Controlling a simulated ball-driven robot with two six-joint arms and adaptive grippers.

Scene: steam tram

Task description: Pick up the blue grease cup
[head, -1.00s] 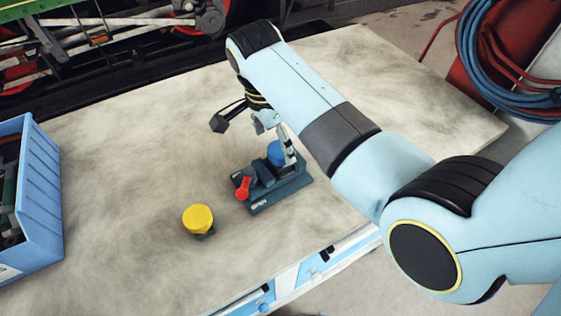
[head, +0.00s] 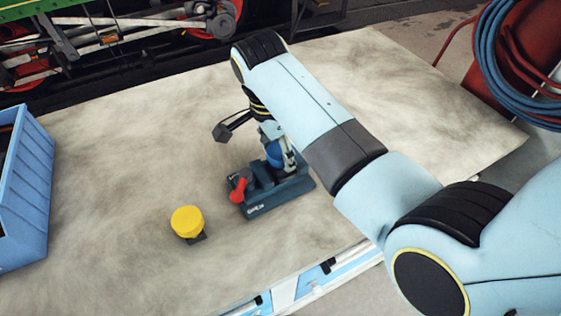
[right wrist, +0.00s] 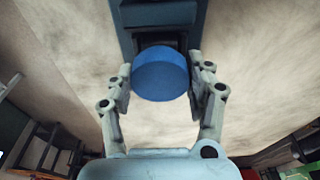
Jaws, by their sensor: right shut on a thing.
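The blue grease cup (head: 274,153) is a short round blue cap at the back end of a dark blue-grey holder (head: 283,196). In the right wrist view the cup (right wrist: 161,76) sits between both fingers of my right gripper (right wrist: 160,88), which is shut on it. In the head view my right gripper (head: 283,152) comes down at the cup from above and partly hides it. Whether the cup is clear of the holder is hard to tell. My left gripper is not in view.
A yellow cup (head: 187,222) stands apart on the table (head: 110,180) to the left. A blue crate (head: 28,190) is at the left edge. Hoses (head: 510,60) hang at the upper right.

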